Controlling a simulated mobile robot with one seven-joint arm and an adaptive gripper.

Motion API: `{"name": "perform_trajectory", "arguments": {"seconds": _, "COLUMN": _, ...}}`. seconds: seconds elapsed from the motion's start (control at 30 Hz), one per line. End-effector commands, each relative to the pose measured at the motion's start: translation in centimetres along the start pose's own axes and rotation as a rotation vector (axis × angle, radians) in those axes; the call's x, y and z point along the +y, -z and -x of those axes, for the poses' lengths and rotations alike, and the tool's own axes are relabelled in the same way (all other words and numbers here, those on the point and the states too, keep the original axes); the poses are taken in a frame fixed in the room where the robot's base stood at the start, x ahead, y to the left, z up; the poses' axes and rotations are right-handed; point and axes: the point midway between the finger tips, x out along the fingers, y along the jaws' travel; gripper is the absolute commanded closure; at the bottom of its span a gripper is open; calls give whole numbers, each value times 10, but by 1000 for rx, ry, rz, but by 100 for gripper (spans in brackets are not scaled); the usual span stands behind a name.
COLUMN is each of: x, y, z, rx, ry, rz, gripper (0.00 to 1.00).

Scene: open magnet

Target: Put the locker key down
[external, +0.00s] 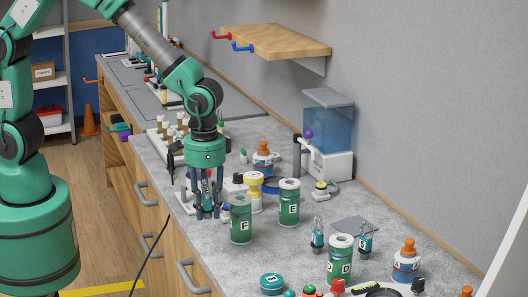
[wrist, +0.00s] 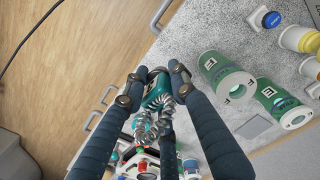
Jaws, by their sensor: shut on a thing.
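My gripper (external: 207,213) points straight down near the front edge of the grey counter, left of the green canister marked F. In the wrist view my gripper (wrist: 154,82) is shut on a teal piece with a coiled silver cord, which I take to be the locker key (wrist: 152,104). The fingers cover part of it, and in the external view it shows only as a bit of teal between them. I cannot tell whether it touches the counter. Two similar teal pieces with silver coils, one at the left (external: 317,236) and one at the right (external: 365,241), stand on the counter.
Green canisters F (external: 241,222), E (external: 289,205) and D (external: 340,262) stand right of my gripper. A yellow-and-white bottle (external: 254,190) is behind F. A blue-tanked dispenser (external: 328,130) stands by the wall, below a wooden shelf (external: 275,42). Some bare counter (external: 275,242) lies in front of E.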

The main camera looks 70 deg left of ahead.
Motion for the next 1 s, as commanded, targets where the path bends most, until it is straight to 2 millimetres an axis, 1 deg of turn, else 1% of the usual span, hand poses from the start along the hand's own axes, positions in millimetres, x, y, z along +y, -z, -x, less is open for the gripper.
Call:
{"name": "perform_trajectory", "arguments": {"seconds": 0.03, "x": 0, "y": 0, "z": 10, "rx": 2, "ry": -1, "rz": 0, "gripper": 94}}
{"name": "perform_trajectory", "arguments": {"seconds": 0.23, "x": 0, "y": 0, "z": 43, "rx": 2, "ry": -1, "rz": 0, "gripper": 94}}
{"name": "perform_trajectory", "arguments": {"seconds": 0.47, "x": 1, "y": 17, "z": 47, "rx": -3, "ry": -2, "rz": 4, "gripper": 94}}
{"name": "perform_trajectory", "arguments": {"seconds": 0.67, "x": 2, "y": 37, "z": 52, "rx": -5, "ry": -6, "rz": 9, "gripper": 94}}
{"name": "perform_trajectory", "arguments": {"seconds": 0.77, "x": 2, "y": 51, "z": 55, "rx": -7, "ry": -8, "rz": 11, "gripper": 94}}
{"name": "perform_trajectory", "arguments": {"seconds": 1.0, "x": 2, "y": 94, "z": 63, "rx": -10, "ry": -17, "rz": 20, "gripper": 94}}
